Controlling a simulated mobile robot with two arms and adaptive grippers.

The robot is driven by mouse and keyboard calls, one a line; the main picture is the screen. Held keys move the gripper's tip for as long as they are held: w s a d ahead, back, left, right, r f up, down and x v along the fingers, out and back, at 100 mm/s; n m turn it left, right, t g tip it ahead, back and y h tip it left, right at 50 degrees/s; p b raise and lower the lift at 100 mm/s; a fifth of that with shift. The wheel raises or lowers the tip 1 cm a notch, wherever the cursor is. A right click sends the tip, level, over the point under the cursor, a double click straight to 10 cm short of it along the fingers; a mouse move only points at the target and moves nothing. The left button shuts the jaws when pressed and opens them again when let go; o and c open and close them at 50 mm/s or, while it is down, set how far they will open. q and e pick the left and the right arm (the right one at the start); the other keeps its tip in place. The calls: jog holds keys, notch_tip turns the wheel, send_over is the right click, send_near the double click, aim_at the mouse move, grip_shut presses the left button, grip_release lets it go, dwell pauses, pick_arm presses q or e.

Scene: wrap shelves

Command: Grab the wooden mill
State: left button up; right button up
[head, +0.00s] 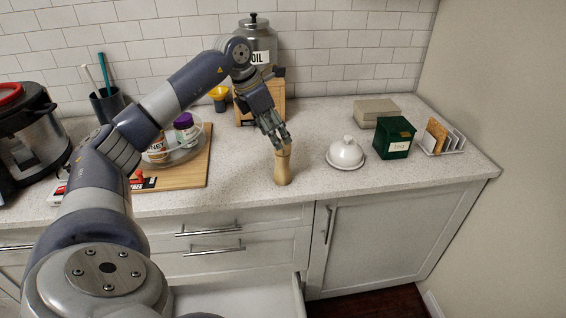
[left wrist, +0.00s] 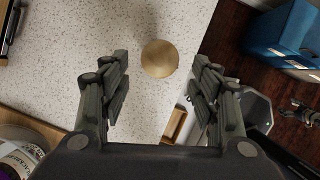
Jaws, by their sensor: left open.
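The wooden mill (head: 283,167) stands upright on the speckled counter near its front edge in the head view. My left gripper (head: 283,143) points down at the top of the mill, and its fingertips overlap the mill's upper end in that view. In the left wrist view the mill's round top (left wrist: 160,58) shows ahead of and between the two open fingers of my left gripper (left wrist: 160,78), with visible space on both sides. I cannot tell from these views whether the fingertips are level with the top.
A white domed dish (head: 345,154) and a green box (head: 394,138) stand right of the mill. A wooden board (head: 190,172) with a tray of jars lies to the left. A metal oil canister (head: 258,45) stands behind. An open drawer (head: 235,300) is below the counter.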

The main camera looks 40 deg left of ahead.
aim_at(282, 142)
pick_arm(q)
jog(key=shift+w+a+f, duration=0.1)
jog(key=shift+w+f, duration=0.2)
jog(key=shift+f, duration=0.2)
jog(key=shift+w+f, duration=0.25)
jog(key=shift+f, duration=0.2)
jog(key=f, duration=0.1)
jog(key=d+f, duration=0.1)
jog(key=f+p, duration=0.1)
jog(key=shift+w+d, duration=0.15)
jog(key=shift+w, duration=0.25)
jog(key=p+x, duration=0.2)
jog(key=x, duration=0.2)
jog(key=shift+w+f, duration=0.1)
jog(key=shift+w, duration=0.1)
jog(key=shift+w+f, duration=0.15)
jog(key=shift+f, duration=0.25)
jog(key=c, duration=1.2)
pick_arm(e)
jog(key=r, duration=0.3)
jog(key=shift+w+a, duration=0.3)
jog(key=shift+a, duration=0.05)
